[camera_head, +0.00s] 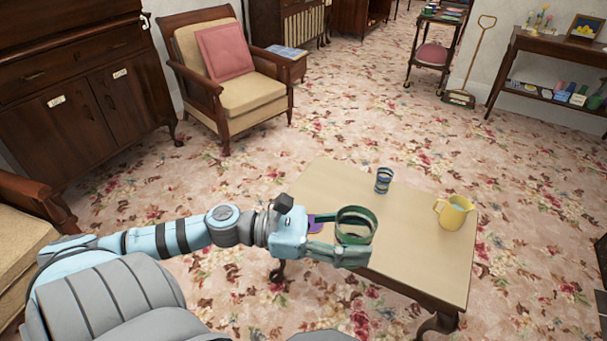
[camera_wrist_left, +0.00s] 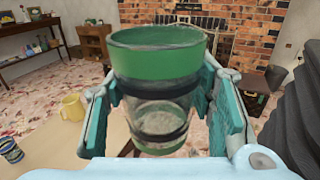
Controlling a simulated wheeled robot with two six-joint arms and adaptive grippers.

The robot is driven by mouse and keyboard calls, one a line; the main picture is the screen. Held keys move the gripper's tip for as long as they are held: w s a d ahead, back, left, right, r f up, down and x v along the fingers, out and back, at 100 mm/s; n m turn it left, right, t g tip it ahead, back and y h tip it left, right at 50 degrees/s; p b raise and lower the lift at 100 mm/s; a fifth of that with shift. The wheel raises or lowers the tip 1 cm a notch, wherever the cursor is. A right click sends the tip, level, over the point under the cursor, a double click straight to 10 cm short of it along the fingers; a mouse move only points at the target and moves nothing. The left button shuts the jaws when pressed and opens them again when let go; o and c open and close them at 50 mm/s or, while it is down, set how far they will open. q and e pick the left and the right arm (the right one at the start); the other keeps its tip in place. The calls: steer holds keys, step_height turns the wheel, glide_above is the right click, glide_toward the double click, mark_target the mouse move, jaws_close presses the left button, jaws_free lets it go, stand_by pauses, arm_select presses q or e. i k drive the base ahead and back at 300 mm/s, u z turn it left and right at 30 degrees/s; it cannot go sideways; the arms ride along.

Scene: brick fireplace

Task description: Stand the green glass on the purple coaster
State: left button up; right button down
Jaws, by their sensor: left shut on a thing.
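The green glass (camera_head: 352,238) is clear with green and dark bands. My left gripper (camera_head: 362,240) is shut around it and holds it upright over the table's near left part. In the left wrist view the glass (camera_wrist_left: 155,62) stands between the two finger pads, its open rim up. The purple coaster (camera_head: 316,226) lies on the table near its left edge, mostly hidden behind my left gripper and just left of the glass in the head view. The glass's height above the table is hard to tell. My right gripper is not in view.
The wooden table (camera_head: 420,265) also bears a blue striped cup (camera_head: 383,181) towards the back and a yellow pitcher (camera_head: 453,213) at the right. The table's middle front is bare. An armchair (camera_head: 228,75) stands behind, apart from the table.

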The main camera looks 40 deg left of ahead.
mark_target(312, 224)
steer(key=u, duration=0.6)
steer(key=i, duration=0.85)
steer(key=u, duration=0.55)
